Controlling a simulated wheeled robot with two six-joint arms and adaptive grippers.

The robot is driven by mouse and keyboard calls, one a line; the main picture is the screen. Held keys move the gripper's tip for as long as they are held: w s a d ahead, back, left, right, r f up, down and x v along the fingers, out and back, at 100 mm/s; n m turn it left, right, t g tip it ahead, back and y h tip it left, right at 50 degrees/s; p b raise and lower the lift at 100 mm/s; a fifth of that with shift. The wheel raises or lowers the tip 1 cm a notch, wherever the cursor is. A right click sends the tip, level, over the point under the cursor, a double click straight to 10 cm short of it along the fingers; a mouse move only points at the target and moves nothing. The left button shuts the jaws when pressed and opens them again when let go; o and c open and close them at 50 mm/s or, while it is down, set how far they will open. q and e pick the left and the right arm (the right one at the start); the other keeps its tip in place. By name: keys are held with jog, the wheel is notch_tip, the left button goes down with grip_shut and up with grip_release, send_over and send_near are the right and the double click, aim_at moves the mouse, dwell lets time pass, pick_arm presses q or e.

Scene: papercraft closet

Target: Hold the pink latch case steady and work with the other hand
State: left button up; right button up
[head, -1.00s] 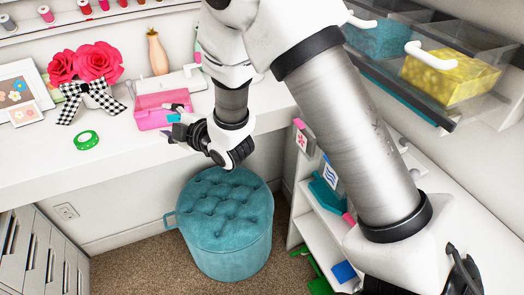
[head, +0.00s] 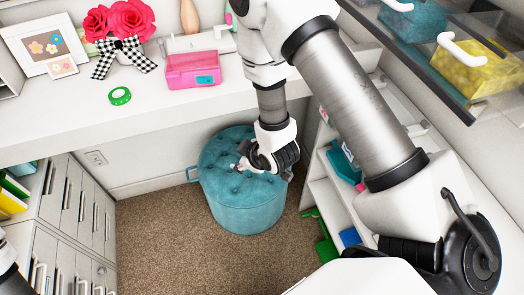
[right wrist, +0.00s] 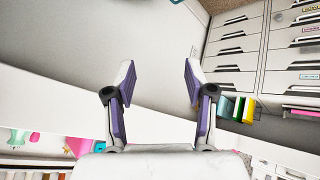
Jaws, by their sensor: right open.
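The pink latch case (head: 188,65) sits on the white desk, with a small teal latch (head: 205,79) on its front. It looks closed. My right gripper (head: 243,166) is open and empty, apart from the case. In the head view it appears in front of the desk edge, over the teal stool. The right wrist view shows its two purple-lined fingers (right wrist: 158,82) spread with nothing between them. My left gripper is not in view.
The teal tufted stool (head: 240,195) stands on the carpet before the desk (head: 150,125). A green tape roll (head: 120,96), a flower vase (head: 120,50) and picture frames (head: 40,42) are on the desk. Drawers (head: 75,200) stand at left, a low shelf (head: 325,195) at right.

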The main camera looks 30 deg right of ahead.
jog(key=s+d+f+m+g+p, duration=0.1)
jog(key=s+f+m+g, duration=0.1)
jog(key=s, duration=0.6)
notch_tip(320, 180, down, 2)
jog(key=shift+f+m+g+p, duration=0.3)
jog(key=shift+m+g, duration=0.1)
jog(key=shift+g, duration=0.2)
jog(key=shift+s, duration=0.1)
